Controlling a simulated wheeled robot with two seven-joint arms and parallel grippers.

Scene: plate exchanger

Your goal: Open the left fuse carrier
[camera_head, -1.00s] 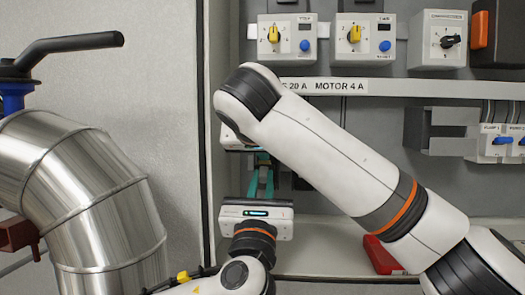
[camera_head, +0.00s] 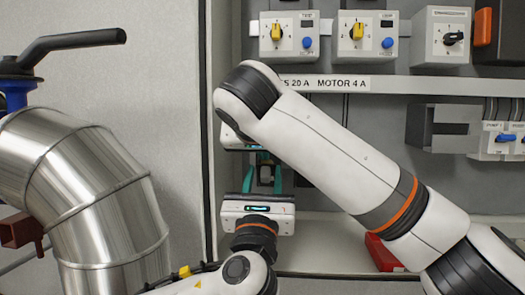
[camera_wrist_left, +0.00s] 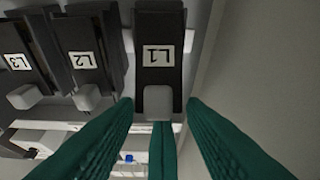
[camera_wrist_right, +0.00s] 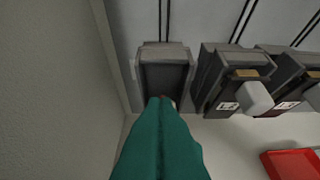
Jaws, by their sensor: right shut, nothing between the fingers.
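The left fuse carrier, L1 (camera_wrist_left: 158,65), is dark with a white label and a pale grip tab at its end. It looks larger than its neighbours in the left wrist view. My left gripper (camera_head: 264,170) is open, its green fingers spread on either side of L1's tab end in the left wrist view (camera_wrist_left: 160,120). My right gripper (camera_wrist_right: 160,102) is shut and empty, its fingertips at the dark opening of the L1 holder (camera_wrist_right: 164,75). A green finger shows between my left fingers. My right arm hides much of the carriers in the head view.
Carriers L2 (camera_wrist_left: 88,60) and L3 (camera_wrist_left: 22,62) stand beside L1. The cabinet side wall (camera_wrist_right: 50,80) is close on L1's other side. A red object (camera_head: 382,254) lies on the cabinet floor. A steel pipe (camera_head: 85,190) stands outside at left.

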